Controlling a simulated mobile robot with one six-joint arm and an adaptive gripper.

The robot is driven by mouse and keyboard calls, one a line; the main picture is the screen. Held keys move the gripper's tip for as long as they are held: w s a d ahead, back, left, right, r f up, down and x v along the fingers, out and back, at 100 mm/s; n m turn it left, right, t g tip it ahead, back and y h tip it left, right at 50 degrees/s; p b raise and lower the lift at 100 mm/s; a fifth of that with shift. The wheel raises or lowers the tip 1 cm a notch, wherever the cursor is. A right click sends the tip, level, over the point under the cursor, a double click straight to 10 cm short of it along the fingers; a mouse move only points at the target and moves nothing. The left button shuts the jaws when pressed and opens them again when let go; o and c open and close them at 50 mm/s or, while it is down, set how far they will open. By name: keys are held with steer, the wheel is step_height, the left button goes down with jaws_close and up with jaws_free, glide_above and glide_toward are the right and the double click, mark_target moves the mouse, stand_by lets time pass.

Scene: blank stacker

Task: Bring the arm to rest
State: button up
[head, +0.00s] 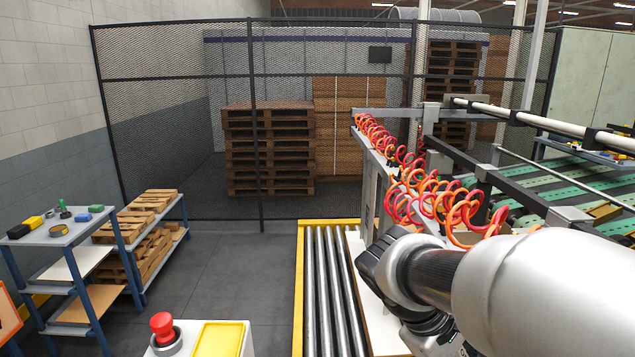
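In the head view my own arm fills the lower right corner, with a large silver-white link and a dark joint section reaching toward the middle. The far end of the arm points down and away, near the roller conveyor. My gripper is not visible, so its state and anything in it are hidden. The roller conveyor (319,290) has a yellow frame and steel rollers, and a pale board (372,318) lies along its right side, partly hidden by my arm.
A stacker frame (462,152) with red and orange coiled hoses (410,180) stands close beyond my arm. A mesh fence (180,120) closes the back. A blue-legged workbench (62,238) and pallet rack (140,245) stand left. A red button (163,325) is in front. Floor (225,265) between is clear.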

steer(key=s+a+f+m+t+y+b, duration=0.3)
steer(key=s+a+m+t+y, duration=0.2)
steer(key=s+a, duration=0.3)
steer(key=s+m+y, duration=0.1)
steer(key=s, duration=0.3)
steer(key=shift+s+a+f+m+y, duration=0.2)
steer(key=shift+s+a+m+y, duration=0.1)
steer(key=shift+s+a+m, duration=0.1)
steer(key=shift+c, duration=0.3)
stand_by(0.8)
